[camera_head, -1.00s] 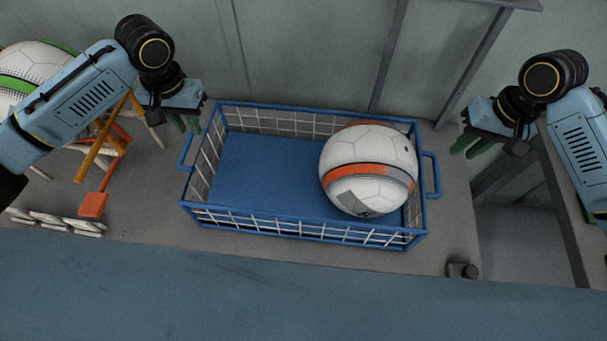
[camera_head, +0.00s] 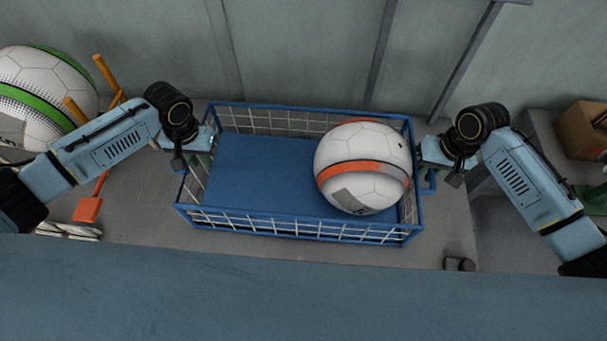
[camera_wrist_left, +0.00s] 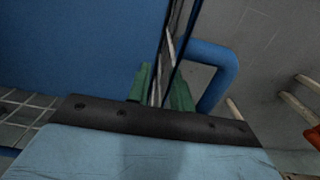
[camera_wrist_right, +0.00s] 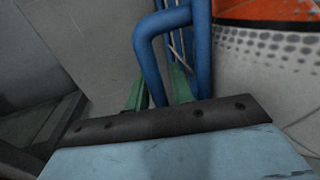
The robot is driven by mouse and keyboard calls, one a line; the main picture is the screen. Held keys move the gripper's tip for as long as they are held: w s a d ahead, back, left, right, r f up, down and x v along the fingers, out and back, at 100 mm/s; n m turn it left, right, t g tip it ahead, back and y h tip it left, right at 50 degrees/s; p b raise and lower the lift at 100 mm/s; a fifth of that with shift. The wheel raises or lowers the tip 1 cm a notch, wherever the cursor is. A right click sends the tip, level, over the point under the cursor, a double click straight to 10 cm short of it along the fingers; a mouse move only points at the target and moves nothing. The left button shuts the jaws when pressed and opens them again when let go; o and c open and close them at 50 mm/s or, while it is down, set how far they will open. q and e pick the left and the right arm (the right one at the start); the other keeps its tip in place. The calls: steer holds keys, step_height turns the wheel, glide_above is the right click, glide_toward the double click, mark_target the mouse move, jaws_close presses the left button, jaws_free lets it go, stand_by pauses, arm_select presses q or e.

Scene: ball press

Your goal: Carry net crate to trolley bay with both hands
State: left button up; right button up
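The net crate (camera_head: 300,234) is a blue-framed wire basket with a solid blue floor, standing on the grey surface. A white ball with an orange band (camera_head: 362,168) rests in its right part. My left gripper (camera_head: 200,160) is at the crate's left end. In the left wrist view its green fingers (camera_wrist_left: 163,88) are apart, on either side of the end wall, with the blue handle (camera_wrist_left: 222,72) beside them. My right gripper (camera_head: 430,172) is at the right end. In the right wrist view its green fingers (camera_wrist_right: 160,88) are apart around the right handle (camera_wrist_right: 148,52). Finger contact is unclear.
A white and green ball (camera_head: 45,85), orange sticks (camera_head: 105,75) and an orange scoop (camera_head: 88,207) lie at the left. A cardboard box (camera_head: 582,130) stands at the far right. A small dark block (camera_head: 459,264) is at the front right. A wall runs behind the crate.

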arm_select(q)
steer(key=shift+c, duration=0.4)
arm_select(e)
steer(key=shift+c, duration=0.4)
arm_select(q)
jaws_close()
arm_select(e)
jaws_close()
arm_select(q)
steer(key=shift+w+r, duration=0.1)
steer(key=shift+r, duration=0.05)
arm_select(e)
steer(key=shift+r, duration=0.1)
arm_select(q)
steer(key=shift+r, duration=0.1)
arm_select(e)
steer(key=shift+r, duration=0.15)
